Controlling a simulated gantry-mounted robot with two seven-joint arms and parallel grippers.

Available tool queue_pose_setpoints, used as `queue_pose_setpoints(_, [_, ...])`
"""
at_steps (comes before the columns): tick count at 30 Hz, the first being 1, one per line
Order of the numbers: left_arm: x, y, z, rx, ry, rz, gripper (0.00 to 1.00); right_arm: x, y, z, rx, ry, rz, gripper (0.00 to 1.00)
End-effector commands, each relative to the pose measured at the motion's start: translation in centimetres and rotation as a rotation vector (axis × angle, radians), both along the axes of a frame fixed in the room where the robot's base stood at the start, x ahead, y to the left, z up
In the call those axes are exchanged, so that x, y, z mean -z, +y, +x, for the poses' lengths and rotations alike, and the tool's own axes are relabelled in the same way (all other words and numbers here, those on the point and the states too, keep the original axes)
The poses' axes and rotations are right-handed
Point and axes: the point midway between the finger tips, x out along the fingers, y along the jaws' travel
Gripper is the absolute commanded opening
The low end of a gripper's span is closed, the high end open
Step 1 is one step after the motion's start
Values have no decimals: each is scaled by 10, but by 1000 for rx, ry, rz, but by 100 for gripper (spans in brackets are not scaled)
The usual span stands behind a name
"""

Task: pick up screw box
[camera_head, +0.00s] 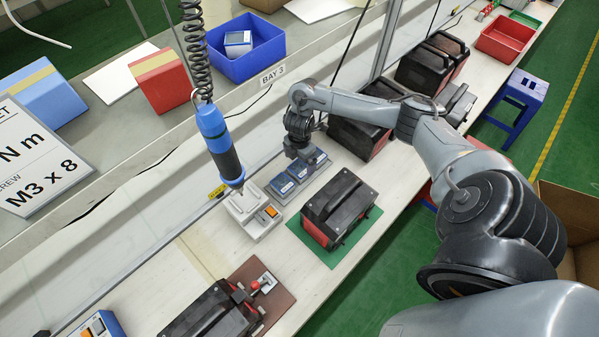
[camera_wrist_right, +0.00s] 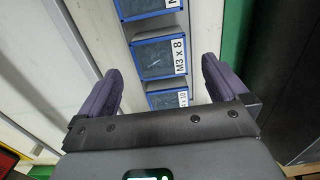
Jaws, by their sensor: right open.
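A row of small blue screw boxes stands on the bench, with a near one (camera_head: 283,184) and a middle one (camera_head: 299,171) clearest in the head view. My right gripper (camera_head: 301,152) points down at the far end of the row, partly hiding that end. In the right wrist view, my right gripper (camera_wrist_right: 160,68) is open, its dark fingers apart on either side of the row. The box labelled M3 x 8 (camera_wrist_right: 158,70) lies between and just beyond the fingertips. Another box (camera_wrist_right: 168,100) shows below it, partly hidden by the gripper body. No box is held. My left gripper is not in view.
A black and red power station (camera_head: 340,205) on a green mat stands right of the boxes. A white device (camera_head: 250,211) is to their left, below a hanging blue screwdriver (camera_head: 219,140). More black units (camera_head: 432,62) stand at the back.

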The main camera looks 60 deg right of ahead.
Motion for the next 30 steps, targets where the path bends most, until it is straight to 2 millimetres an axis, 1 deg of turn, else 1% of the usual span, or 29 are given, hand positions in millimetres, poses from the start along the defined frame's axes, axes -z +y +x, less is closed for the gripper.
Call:
queue_pose_setpoints(1, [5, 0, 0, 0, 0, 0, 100, 11, 1, -1, 1, 4, 2, 100])
queue_pose_setpoints(6, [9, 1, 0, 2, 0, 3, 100, 31, 1, -1, 0, 2, 1, 100])
queue_pose_setpoints(9, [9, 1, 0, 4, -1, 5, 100, 36, 0, 0, 1, 1, 0, 100])
queue_pose_setpoints(15, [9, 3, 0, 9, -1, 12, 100, 36, 0, 0, 0, 0, -1, 100])
queue_pose_setpoints(17, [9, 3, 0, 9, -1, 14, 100, 36, 0, 0, 0, 0, -1, 92])
queue_pose_setpoints(27, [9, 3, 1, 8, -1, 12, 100, 36, 0, 0, 0, 0, -1, 40])
queue_pose_setpoints(30, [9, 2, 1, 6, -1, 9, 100, 35, 0, 0, 0, 0, -1, 40])
